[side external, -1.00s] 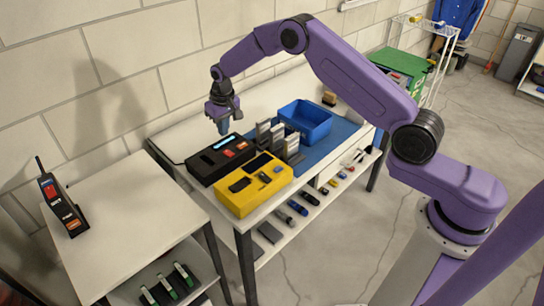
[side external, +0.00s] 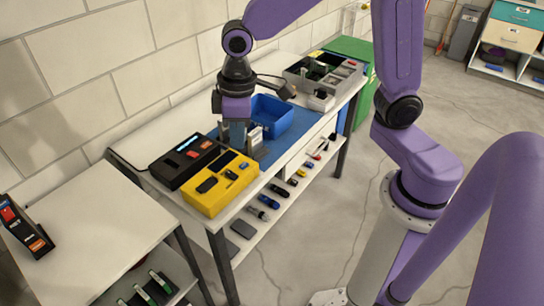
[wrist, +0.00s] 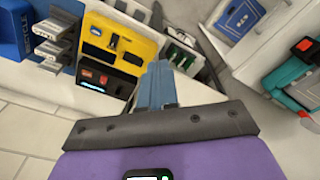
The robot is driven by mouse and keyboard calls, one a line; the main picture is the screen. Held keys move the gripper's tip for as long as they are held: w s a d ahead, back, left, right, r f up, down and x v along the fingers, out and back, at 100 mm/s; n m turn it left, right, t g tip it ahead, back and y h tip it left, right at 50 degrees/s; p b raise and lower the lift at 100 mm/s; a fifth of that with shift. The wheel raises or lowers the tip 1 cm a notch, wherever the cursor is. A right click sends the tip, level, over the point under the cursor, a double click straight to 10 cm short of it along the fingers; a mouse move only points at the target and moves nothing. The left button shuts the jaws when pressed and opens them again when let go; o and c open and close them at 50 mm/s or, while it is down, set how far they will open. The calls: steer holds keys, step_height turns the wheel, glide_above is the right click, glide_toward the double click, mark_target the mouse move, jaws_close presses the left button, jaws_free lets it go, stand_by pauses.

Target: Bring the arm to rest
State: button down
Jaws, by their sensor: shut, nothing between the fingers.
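My gripper (side external: 236,132) hangs fingers-down over the workbench (side external: 145,133) in the side view. Its blue-grey fingers are together, with nothing visible between them. In the wrist view the fingers (wrist: 157,85) also show closed and empty. Below and left in the side view are a black box (side external: 178,168) with a lit display and a yellow box (side external: 205,199) with dark devices in its top. The gripper partly hides grey upright blocks (side external: 254,137) behind it.
A blue bin (side external: 283,122) stands on a blue mat (side external: 285,148), right of the gripper. A grey divided tray (side external: 300,75) is at the bench's far end. A lower shelf (side external: 244,250) holds small devices. A radio (side external: 22,225) stands on the left table (side external: 80,215).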

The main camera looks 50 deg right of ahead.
steer(key=s+d+n, duration=0.2)
steer(key=s+d, duration=0.3)
steer(key=s, duration=0.4)
steer(key=s+d+n, duration=0.2)
steer(key=s+d, duration=0.3)
steer(key=s, duration=0.5)
steer(key=shift+r+n, duration=0.3)
